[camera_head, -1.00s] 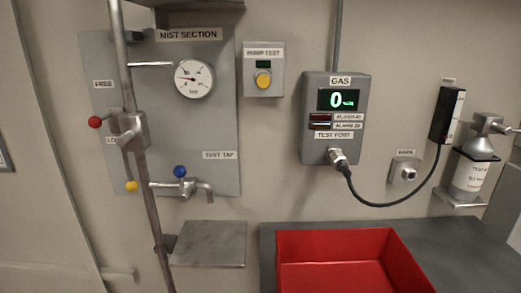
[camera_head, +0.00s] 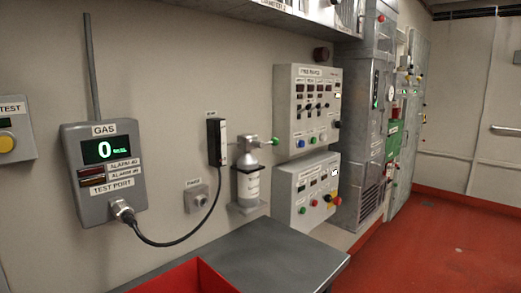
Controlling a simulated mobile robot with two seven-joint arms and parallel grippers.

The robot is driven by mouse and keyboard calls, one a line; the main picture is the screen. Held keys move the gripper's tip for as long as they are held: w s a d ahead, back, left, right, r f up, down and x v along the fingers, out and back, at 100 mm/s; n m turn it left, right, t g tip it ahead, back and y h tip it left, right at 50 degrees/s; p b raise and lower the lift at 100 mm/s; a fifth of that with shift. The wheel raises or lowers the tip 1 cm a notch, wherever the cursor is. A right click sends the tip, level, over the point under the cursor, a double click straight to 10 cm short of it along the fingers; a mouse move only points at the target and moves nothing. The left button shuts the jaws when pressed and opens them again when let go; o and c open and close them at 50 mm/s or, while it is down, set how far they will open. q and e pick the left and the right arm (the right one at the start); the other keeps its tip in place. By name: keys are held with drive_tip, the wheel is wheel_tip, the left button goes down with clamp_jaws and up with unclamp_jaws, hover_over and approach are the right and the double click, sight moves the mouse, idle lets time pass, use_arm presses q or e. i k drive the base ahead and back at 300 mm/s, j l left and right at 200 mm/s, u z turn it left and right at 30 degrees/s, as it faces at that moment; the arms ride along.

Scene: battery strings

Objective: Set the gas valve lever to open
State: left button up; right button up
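A small grey gas bottle (camera_head: 248,188) with a white label stands on a wall bracket in the middle of the view. A metal valve (camera_head: 247,143) sits on its top. A lever with a green tip (camera_head: 275,141) points out to the right from the valve. Whether this is the open or the shut setting cannot be told. Left of it a gas detector box (camera_head: 103,172) reads 0 on its green display. Neither of my grippers is in view.
A grey bench (camera_head: 270,262) with a red tray (camera_head: 190,279) is below. A black handset (camera_head: 217,142) hangs left of the bottle, with a cable to the detector. Control panels (camera_head: 308,108) are to the right. The red floor (camera_head: 440,240) at the right is clear.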

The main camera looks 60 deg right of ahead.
sight(275, 141)
drive_tip(key=z, duration=2)
